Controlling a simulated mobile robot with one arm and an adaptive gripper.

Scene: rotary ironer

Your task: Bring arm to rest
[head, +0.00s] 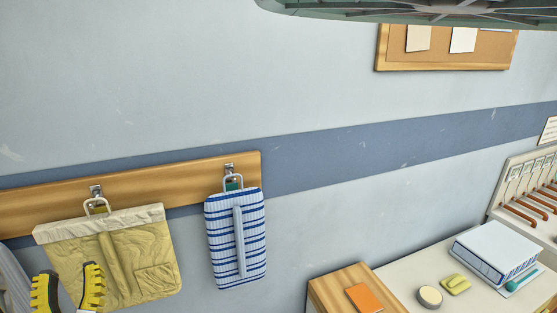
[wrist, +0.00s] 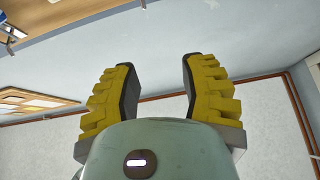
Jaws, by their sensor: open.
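My gripper (head: 68,288) shows at the lower left of the head view, with two yellow ribbed fingers spread apart. It is in front of the lower left part of a hanging khaki cloth item (head: 140,262), and I cannot tell whether it touches it. In the wrist view my gripper (wrist: 158,85) is open with nothing between its fingers. Beyond the fingers are a pale wall and a pale panel with a brown edge.
A wooden rail (head: 150,180) holds the khaki item and a blue-striped item (head: 236,238) on hooks. At the right, a counter (head: 400,275) bears a white-blue box (head: 497,250), an orange pad (head: 364,298), a round tin (head: 429,296) and a yellow-green piece (head: 455,284). A corkboard (head: 490,50) hangs above.

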